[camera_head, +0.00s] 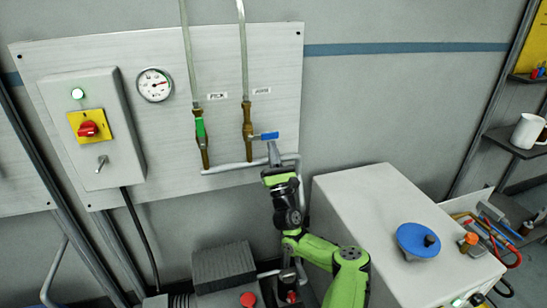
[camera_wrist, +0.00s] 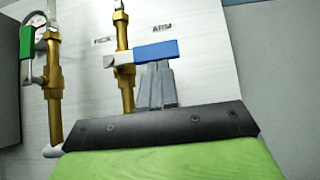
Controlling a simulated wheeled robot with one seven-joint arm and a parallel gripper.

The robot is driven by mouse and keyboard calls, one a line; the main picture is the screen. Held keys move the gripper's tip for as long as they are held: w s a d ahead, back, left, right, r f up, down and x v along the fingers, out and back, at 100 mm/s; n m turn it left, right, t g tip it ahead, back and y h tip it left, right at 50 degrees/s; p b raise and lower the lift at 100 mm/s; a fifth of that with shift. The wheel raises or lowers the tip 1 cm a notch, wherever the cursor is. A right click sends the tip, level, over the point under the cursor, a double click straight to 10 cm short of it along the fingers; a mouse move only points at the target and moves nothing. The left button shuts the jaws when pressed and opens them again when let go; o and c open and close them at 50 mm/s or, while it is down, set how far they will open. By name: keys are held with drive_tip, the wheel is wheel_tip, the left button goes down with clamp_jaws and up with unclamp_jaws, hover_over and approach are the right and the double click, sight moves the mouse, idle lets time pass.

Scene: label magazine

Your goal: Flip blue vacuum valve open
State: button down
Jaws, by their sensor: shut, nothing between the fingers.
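The blue vacuum valve handle (camera_head: 268,136) sticks out to the right, roughly level, from a brass valve body (camera_head: 248,128) on a vertical pipe. The blue handle also shows in the wrist view (camera_wrist: 156,51), with its brass body (camera_wrist: 123,75) to the left. My gripper (camera_head: 273,146) is shut and empty, its fingertips right below the blue handle. In the wrist view the gripper fingers (camera_wrist: 156,72) point up at the handle's underside. They look touching or nearly so; I cannot tell which.
A green-handled valve (camera_head: 200,128) stands left, its handle along its pipe. A gauge (camera_head: 154,84) and a control box with red switch (camera_head: 90,128) are further left. A bent pipe (camera_head: 225,169) runs below the valves.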

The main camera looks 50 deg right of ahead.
drive_tip(key=shift+s+d+r+n+t+y, duration=0.15)
drive_tip(key=shift+n+t+y, duration=0.1)
drive_tip(key=shift+n+y, duration=0.25)
drive_tip(key=shift+w+r+n+t+y, duration=0.1)
drive_tip(key=shift+n+t+y, duration=0.1)
drive_tip(key=shift+n+y, duration=0.35)
drive_tip(key=shift+s+d+r+n+t+y, duration=0.15)
drive_tip(key=shift+n+t+y, duration=0.15)
drive_tip(key=shift+n, duration=0.35)
drive_tip(key=n+y, duration=0.2)
drive_tip(key=r+n+y+p, duration=0.1)
drive_tip(key=n+y, duration=0.1)
drive_tip(key=r+n+t+y, duration=0.1)
drive_tip(key=n+y, duration=0.1)
drive_tip(key=shift+s+d+n+y, duration=0.1)
drive_tip(key=shift+d+n+y, duration=0.1)
drive_tip(key=shift+n+y, duration=0.2)
wheel_tip(320, 180, up, 7)
drive_tip(key=n+g+y+p, duration=0.7)
drive_tip(key=n+y+p, duration=0.15)
drive_tip(key=n, duration=0.65)
hover_over(273, 135)
drive_tip(key=a+b, duration=0.1)
drive_tip(key=a, duration=0.1)
drive_tip(key=shift+s+a+r+n+g+p, duration=0.1)
drive_tip(key=shift+a+n+g+p, duration=0.2)
drive_tip(key=shift+n+g+p, duration=0.25)
drive_tip(key=shift+a+r+n+g+p, duration=0.1)
drive_tip(key=shift+a+n+g+p, duration=0.15)
drive_tip(key=shift+n+g+p, duration=0.25)
